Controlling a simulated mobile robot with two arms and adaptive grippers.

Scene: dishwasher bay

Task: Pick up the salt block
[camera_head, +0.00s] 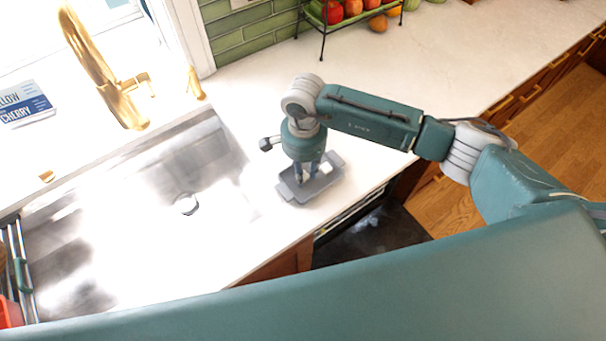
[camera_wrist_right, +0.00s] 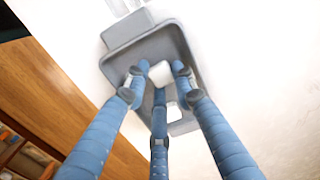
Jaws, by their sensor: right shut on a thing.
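My right gripper (camera_head: 311,172) points down into a grey tray (camera_head: 325,186) on the white counter, right of the sink. In the right wrist view its three blue fingers (camera_wrist_right: 158,82) reach into the tray (camera_wrist_right: 120,60) and close around a small white block (camera_wrist_right: 160,73), which I take to be the salt block. A second white patch (camera_wrist_right: 174,112) shows beside the middle finger; I cannot tell whether it is a separate piece. The block is hidden by the fingers in the head view. My left gripper is not in view.
The sink (camera_head: 150,190) with a gold faucet (camera_head: 104,75) lies left of the tray. A fruit stand (camera_head: 335,22) stands at the back. An open dishwasher (camera_head: 370,230) is below the counter edge. The counter (camera_head: 440,60) behind my right arm is clear.

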